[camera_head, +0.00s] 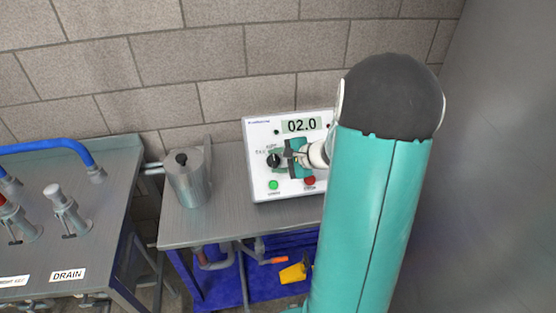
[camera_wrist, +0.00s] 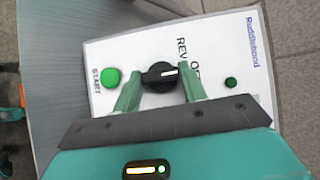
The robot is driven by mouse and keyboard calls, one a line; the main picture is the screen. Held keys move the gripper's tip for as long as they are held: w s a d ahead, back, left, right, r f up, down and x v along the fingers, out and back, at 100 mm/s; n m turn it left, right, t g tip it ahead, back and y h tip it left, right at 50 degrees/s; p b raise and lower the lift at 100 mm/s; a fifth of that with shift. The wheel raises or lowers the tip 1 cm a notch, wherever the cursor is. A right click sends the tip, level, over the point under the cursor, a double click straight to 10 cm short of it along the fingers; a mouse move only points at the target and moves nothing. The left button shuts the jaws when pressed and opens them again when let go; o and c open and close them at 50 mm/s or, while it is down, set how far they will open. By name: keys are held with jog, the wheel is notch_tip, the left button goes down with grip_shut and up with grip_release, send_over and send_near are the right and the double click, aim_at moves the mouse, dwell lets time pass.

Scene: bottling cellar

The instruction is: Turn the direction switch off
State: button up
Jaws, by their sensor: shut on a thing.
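The direction switch is a black knob (camera_wrist: 158,77) on a white control panel (camera_wrist: 110,48). Its white mark points right in the wrist view, towards lettering that reads "REV" and "OF", with the rest hidden. My gripper (camera_wrist: 160,88) has one finger on each side of the knob and is shut on it. In the head view the knob (camera_head: 273,161) shows at the left of my gripper (camera_head: 287,160), on the panel (camera_head: 262,185) under a display reading 02.0. My arm hides the panel's right side.
A green button (camera_head: 273,184) and a red button (camera_head: 309,181) sit low on the panel. A metal canister (camera_head: 188,180) stands left of it on the bench (camera_head: 210,226). A valve bench with a DRAIN label (camera_head: 68,275) is farther left. A brick wall is behind.

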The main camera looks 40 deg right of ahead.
dwell(0.3)
jog(key=o, duration=1)
jog(key=v, duration=1.3)
jog(key=shift+s+r, duration=0.1)
jog(key=shift+s, duration=0.35)
